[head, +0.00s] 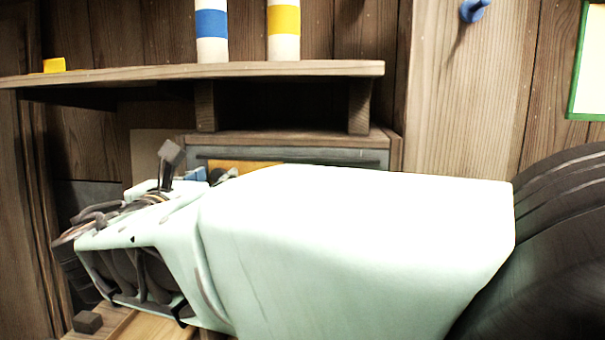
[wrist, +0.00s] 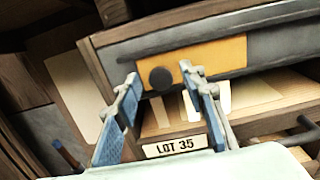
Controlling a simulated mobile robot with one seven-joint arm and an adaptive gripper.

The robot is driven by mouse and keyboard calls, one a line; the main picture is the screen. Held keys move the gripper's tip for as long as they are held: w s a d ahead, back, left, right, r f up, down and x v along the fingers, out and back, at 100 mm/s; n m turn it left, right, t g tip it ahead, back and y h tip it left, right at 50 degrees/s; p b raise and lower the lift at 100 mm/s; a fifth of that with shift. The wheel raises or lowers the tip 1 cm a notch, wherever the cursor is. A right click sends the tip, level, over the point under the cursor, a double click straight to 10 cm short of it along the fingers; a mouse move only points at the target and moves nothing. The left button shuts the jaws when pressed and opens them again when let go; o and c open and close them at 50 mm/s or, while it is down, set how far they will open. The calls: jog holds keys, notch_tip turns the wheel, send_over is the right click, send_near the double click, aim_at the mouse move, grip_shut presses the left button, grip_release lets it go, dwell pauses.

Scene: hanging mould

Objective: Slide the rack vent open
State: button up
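The rack vent shows in the wrist view as an orange sliding panel (wrist: 215,56) with a round dark knob (wrist: 161,79), set in a grey slotted front (wrist: 275,40). In the head view the orange panel (head: 245,167) and grey front (head: 335,157) show partly behind my arm. My gripper (wrist: 158,74) is open, with one blue-padded finger left of the knob and one right of it. I see a gap between the knob and each finger. How far the fingertips are from the panel in depth is unclear.
Below the vent is a wooden compartment with pale cards and a "LOT 35" label (wrist: 174,146). Above is a wooden shelf (head: 300,69) carrying a blue-banded cylinder (head: 211,30) and a yellow-banded cylinder (head: 284,30). A dark bar (wrist: 287,138) juts out at lower right.

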jog(key=shift+s, duration=0.1)
jog(key=shift+c, duration=0.6)
grip_shut()
